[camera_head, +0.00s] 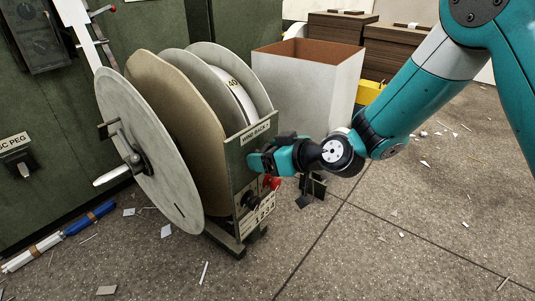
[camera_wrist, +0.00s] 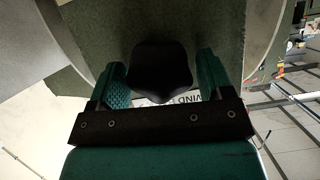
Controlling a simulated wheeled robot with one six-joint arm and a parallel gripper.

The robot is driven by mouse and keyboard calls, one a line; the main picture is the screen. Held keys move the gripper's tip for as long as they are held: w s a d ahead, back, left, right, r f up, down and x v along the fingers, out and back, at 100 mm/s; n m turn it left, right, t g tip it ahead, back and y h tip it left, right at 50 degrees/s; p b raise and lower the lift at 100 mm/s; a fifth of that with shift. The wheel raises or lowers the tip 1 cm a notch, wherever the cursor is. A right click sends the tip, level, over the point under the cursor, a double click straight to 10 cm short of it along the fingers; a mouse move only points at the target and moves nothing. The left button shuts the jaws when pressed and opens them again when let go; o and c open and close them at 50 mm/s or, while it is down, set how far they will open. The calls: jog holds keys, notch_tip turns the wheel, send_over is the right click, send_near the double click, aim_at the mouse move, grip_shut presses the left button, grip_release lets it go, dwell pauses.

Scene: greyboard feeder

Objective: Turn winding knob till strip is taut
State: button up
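The winding knob (camera_wrist: 160,70) is black and lobed, in front of a dark green panel in the wrist view. Contact on both sides is not clear. In the head view my gripper (camera_head: 258,163) is at the feeder's green end panel (camera_head: 238,165), under the "WIND BACK" label (camera_head: 255,132), and hides the knob. The reel (camera_head: 145,150) has pale round flanges with a brown board layer between. I cannot make out the strip or its slack.
A red knob (camera_head: 272,183) and a dark knob (camera_head: 253,202) sit low on the panel, close below my gripper. A crank handle (camera_head: 112,175) stands out at the reel's left. An open white bin (camera_head: 310,85) stands behind. Scraps litter the floor; the right foreground is otherwise clear.

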jog(key=shift+o, duration=0.7)
jog(key=b+v, duration=0.1)
jog(key=v, duration=1.6)
jog(key=shift+s, duration=0.15)
jog(key=shift+d+r, duration=0.15)
jog(key=shift+r, duration=0.05)
